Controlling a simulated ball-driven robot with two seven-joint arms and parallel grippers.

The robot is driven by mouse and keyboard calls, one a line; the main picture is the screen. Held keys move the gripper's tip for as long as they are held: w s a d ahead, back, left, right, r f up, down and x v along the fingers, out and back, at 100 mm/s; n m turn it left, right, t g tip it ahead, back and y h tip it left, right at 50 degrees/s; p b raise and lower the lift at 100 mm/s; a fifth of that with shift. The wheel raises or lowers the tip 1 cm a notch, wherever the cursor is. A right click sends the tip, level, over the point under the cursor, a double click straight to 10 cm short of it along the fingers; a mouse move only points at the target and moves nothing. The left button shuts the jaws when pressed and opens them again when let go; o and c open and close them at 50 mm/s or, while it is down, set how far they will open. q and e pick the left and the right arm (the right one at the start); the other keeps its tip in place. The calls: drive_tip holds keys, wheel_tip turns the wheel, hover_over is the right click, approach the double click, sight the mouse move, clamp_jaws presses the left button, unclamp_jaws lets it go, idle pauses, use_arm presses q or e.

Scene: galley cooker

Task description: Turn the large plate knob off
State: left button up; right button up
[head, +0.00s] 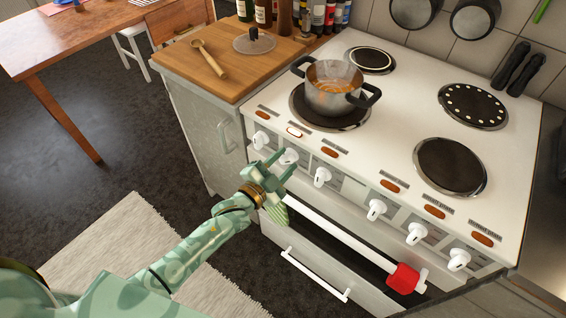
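The white cooker (395,95) has a row of white knobs along its front panel. A steaming steel pot (333,88) with black handles stands on the large front-left plate (297,108). Below that plate, one lamp (294,132) looks pale and bright, while the other lamps are brown-orange. The knob under it (289,157) is just beyond my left gripper (278,163). The gripper's fingers look spread apart, pointing up at that knob. I cannot tell whether they touch it. Which way the knob points is unclear. My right gripper is not in view.
Other knobs (322,177) stand to the right. A wooden counter (235,70) with a spoon and lid adjoins the cooker.

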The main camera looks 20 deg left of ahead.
use_arm(q)
drive_tip(key=c, duration=0.5)
drive_tip(key=shift+c, duration=0.2)
drive_tip(key=shift+n, duration=0.3)
drive_tip(key=n+p, duration=0.2)
drive_tip(key=n, duration=0.1)
drive_tip(key=shift+r+n, duration=0.15)
drive_tip(key=shift+n, duration=0.15)
drive_tip(key=n+p, duration=0.1)
drive_tip(key=n, duration=0.2)
drive_tip(key=shift+n, duration=0.3)
drive_tip(key=shift+n+p, duration=0.3)
drive_tip(key=shift+n, duration=0.2)
